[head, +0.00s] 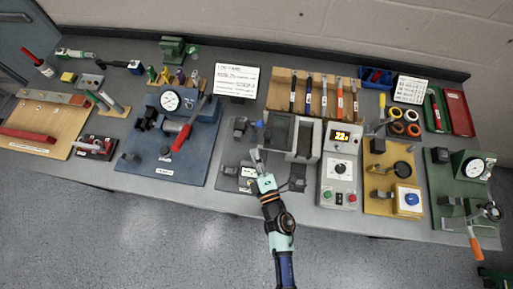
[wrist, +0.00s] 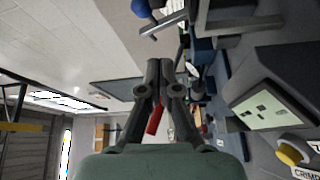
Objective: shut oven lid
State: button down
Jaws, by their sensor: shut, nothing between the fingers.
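The grey oven (head: 306,140) stands at the middle of the bench, left of a control box (head: 340,165) with a lit display. It has a dark recess and an upright grey panel (head: 279,132) on its left that looks like the raised lid; I cannot tell its exact angle. A blue ball knob (head: 259,124) shows beside that panel, and a blue ball on a metal rod (wrist: 140,8) shows at the top of the wrist view. My gripper (head: 256,154) is shut and empty, in front and to the left of the oven; its closed fingers (wrist: 166,68) show in the wrist view.
A blue base with a red-handled press (head: 182,138) lies to the left. Tools stand in a wooden rack (head: 312,88) behind the oven. A yellow station (head: 391,172) and a green station (head: 457,185) are to the right. A small grey fixture lies beneath my gripper.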

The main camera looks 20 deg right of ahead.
jog(key=w+d, duration=0.4)
jog(key=shift+w+d+f+p, duration=0.1)
jog(key=shift+w+f+p, duration=0.05)
jog(key=shift+p, duration=0.25)
